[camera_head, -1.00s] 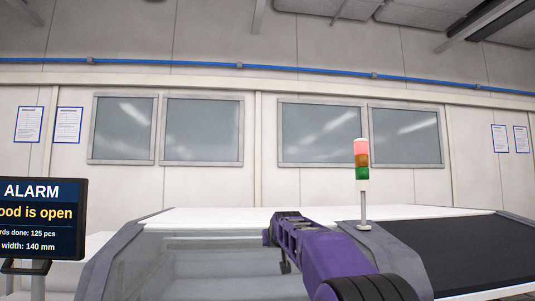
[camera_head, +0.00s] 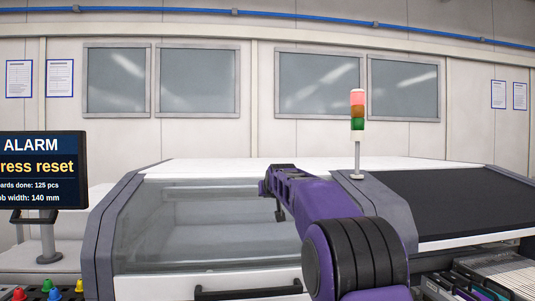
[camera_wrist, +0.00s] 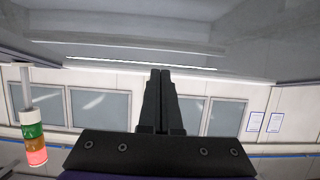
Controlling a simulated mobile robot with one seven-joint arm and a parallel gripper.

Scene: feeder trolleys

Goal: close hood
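The machine's hood, with a grey frame (camera_head: 118,225) and a large glass window (camera_head: 190,225), lies down over the front left of the white machine in the head view. A black bar handle (camera_head: 248,291) runs along its lower front edge. The monitor (camera_head: 42,170) at the left reads ALARM and a cut-off "ress reset". My purple arm reaches over the right part of the hood. My gripper's two dark fingers are pressed together and empty in the wrist view (camera_wrist: 160,75). From the head view I cannot tell whether my gripper touches the hood.
A signal tower (camera_head: 357,125) with a lit red top stands right of the hood. A second, dark cover (camera_head: 450,205) is at the right, with feeders (camera_head: 490,272) below it. Coloured buttons (camera_head: 55,291) sit below the monitor. A wall with windows is behind.

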